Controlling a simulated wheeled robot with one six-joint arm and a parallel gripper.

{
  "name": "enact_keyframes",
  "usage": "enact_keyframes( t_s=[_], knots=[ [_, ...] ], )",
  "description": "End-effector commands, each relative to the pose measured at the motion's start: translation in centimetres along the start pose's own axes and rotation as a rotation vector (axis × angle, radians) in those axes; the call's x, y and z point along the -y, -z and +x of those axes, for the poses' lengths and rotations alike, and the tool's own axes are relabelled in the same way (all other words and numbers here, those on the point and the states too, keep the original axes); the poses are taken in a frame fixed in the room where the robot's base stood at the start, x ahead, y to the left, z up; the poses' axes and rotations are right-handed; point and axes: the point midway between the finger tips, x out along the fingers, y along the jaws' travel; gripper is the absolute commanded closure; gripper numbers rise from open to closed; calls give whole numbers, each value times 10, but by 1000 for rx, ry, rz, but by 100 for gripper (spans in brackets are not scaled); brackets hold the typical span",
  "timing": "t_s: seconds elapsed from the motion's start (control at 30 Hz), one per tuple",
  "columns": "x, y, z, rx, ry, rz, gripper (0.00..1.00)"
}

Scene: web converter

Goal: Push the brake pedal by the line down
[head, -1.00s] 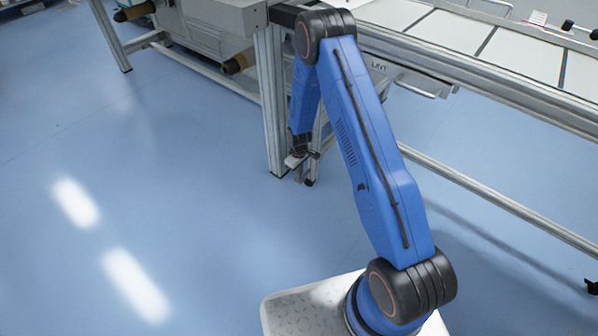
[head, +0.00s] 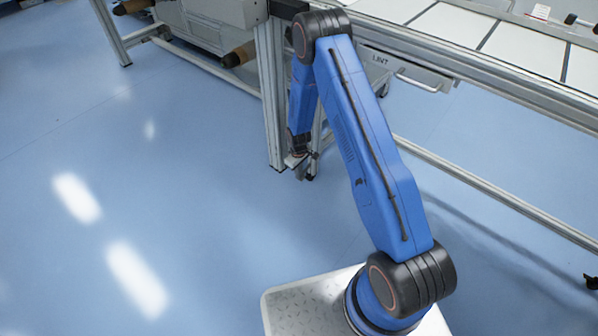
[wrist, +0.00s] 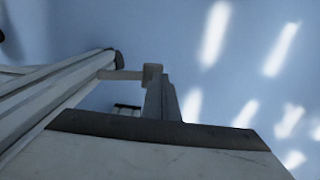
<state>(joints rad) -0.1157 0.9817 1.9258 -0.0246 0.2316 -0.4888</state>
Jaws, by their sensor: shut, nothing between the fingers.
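My gripper (head: 299,154) is low beside the metal leg (head: 272,105) of the line, at the end of my blue arm. In the wrist view its dark fingers (wrist: 162,98) look closed together and hold nothing. A short grey bar with a blocky end (wrist: 152,73) juts out near the fingertips and looks like the brake pedal. The fingertips overlap or lie very near that block; I cannot tell whether they touch it. In the head view a small pale piece (head: 293,161) shows at the gripper's end, too small to identify.
The line's frame stands to the right, with a drawer (head: 415,78) and a low rail (head: 490,190). A roller end (head: 238,55) sticks out left of the leg. The blue floor (head: 130,190) to the left is clear.

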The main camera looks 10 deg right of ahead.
Motion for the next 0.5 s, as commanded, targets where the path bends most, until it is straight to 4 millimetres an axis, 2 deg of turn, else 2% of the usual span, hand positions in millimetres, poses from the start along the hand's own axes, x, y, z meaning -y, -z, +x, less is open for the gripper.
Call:
enact_keyframes(
  t_s=[0.5],
  knots=[
    [1,0,32,1,0,0,100]
  ],
)
